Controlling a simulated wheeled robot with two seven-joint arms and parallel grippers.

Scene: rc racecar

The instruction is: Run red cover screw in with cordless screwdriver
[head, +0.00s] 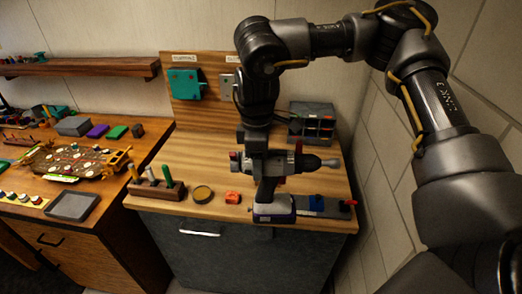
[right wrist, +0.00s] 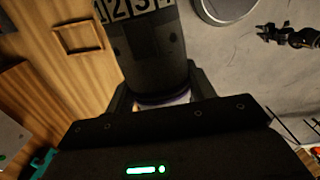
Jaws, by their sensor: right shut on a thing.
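The cordless screwdriver (head: 312,163) is in the head view at the front right of the wooden bench, upright, its chuck pointing right and its battery base (head: 273,209) low at the bench's front edge. I cannot tell whether the base touches the bench. My right gripper (head: 268,160) comes down from above and is shut on the screwdriver. In the right wrist view the screwdriver's dark barrel with a numbered collar (right wrist: 145,40) fills the space beyond the gripper. An RC car chassis (head: 78,160) lies on the left workbench. I cannot make out the red cover screw. My left gripper is out of view.
A grey tray (head: 73,206) lies before the chassis. A tiled wall closes the right side.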

